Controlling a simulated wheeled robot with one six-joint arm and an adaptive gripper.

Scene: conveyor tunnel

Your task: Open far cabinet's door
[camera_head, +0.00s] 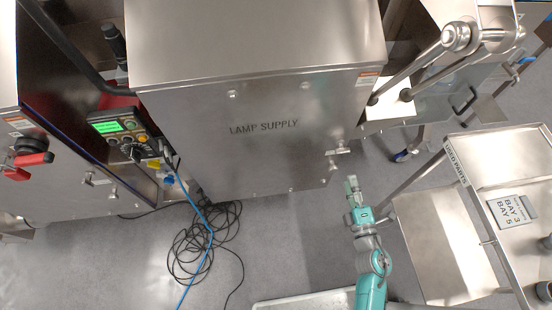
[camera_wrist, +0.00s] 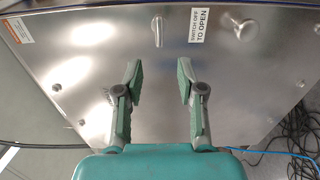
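A steel cabinet marked LAMP SUPPLY (camera_head: 240,160) stands in the middle of the head view, and its front looks closed. A small turn latch (camera_head: 338,149) and a knob (camera_head: 333,167) sit near the front's lower right. In the wrist view the latch (camera_wrist: 157,30) stands beyond the fingertips and the round knob (camera_wrist: 245,25) is to its right. A SWITCH OFF TO OPEN label (camera_wrist: 199,25) lies between them. My gripper (camera_wrist: 158,70) is open and empty, with the latch roughly in line with its gap. In the head view my gripper (camera_head: 350,184) is just below the latch, apparently apart from it.
Black cables (camera_head: 205,240) and a blue cable lie on the floor. A steel cart (camera_head: 510,165) with a BAY sign stands at right. Grey floor shows below the cabinet.

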